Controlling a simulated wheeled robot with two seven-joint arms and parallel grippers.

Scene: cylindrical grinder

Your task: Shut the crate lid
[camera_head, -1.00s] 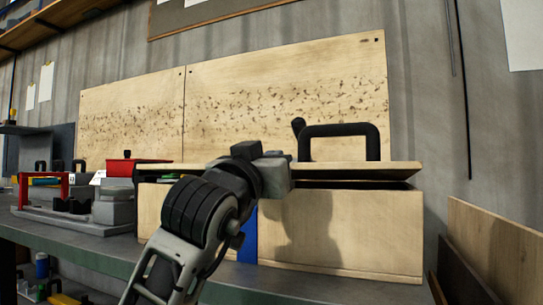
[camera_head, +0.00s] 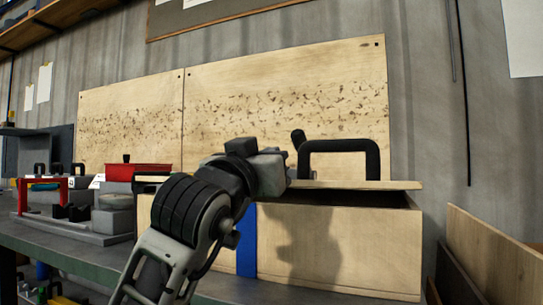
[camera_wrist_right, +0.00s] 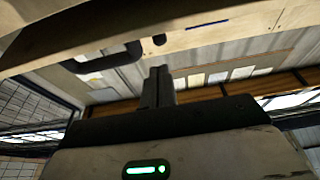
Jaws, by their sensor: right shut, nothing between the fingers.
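The wooden crate (camera_head: 345,250) stands on the bench in the head view, with a blue band (camera_head: 247,240) on its front. Its lid (camera_head: 365,185) lies above it, slightly raised; a dark gap shows under the lid at the right. The handle also shows in the right wrist view (camera_wrist_right: 105,60). My right gripper (camera_wrist_right: 157,75) is shut and empty, close to the lid; I cannot tell whether it touches. In the head view my arm hides the lid's left part. My left gripper is not in view.
A red box (camera_head: 138,171) and a grey machine with a red frame (camera_head: 42,190) stand left on the bench. Wooden boards (camera_head: 490,250) lean at the right. A speckled wooden panel (camera_head: 285,95) rises behind the crate.

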